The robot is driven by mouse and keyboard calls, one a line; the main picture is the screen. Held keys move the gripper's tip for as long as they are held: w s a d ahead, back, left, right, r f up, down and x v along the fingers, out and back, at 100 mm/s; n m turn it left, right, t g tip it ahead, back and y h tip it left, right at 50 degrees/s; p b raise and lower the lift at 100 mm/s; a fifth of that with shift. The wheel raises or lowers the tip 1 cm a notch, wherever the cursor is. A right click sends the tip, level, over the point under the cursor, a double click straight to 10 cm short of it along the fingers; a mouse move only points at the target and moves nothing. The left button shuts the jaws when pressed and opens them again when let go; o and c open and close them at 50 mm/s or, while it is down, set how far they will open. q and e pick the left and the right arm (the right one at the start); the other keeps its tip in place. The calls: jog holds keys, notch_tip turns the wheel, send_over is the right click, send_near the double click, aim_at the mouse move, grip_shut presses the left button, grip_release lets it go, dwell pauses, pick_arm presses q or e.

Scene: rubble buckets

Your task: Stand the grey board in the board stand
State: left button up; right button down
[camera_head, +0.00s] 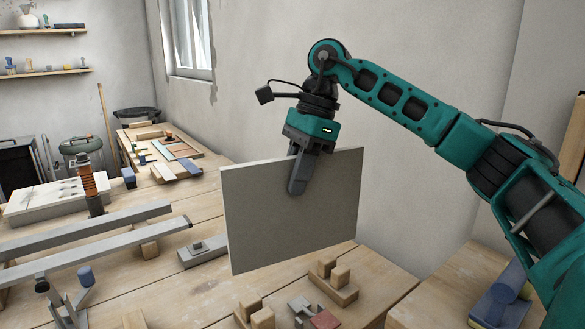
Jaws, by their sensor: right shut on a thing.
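The grey board (290,215) is a flat rectangular panel held upright above the wooden workbench (200,205). My right gripper (298,180) is shut on its top edge, with one finger visible on the near face. The board's lower edge appears a little above the bench. The board stand seems to be the wooden slotted pieces in front of the board: one base with paired upright blocks (333,280) and another at the bottom (256,314), partly cut off by the frame. The board stands behind them in the picture. My left gripper is out of view.
Long grey bars (100,239) lie across the left of the bench. A grey block piece (203,250) lies left of the board. Small grey and red pieces (313,314) lie between the wooden bases. A wall rises behind.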

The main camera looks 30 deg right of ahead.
jog(key=shift+s+d+f+n+g, duration=0.1)
jog(key=shift+f+n+g, duration=0.05)
jog(key=shift+n, duration=0.45)
jog(key=shift+d+f+n+g, duration=0.1)
jog(key=shift+n+g, duration=0.05)
jog(key=shift+n, duration=0.45)
pick_arm(q)
jog(key=b, duration=0.1)
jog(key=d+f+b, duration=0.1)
jog(key=b, duration=0.1)
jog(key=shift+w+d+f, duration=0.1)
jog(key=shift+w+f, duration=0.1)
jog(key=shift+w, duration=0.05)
pick_arm(e)
notch_tip(320, 180, down, 6)
jog(key=shift+r, duration=0.2)
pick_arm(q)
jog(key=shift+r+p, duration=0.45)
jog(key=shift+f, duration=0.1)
pick_arm(e)
jog(key=shift+f, duration=0.1)
pick_arm(q)
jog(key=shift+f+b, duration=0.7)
jog(key=shift+b, duration=0.1)
pick_arm(e)
jog(key=shift+f, duration=1.4)
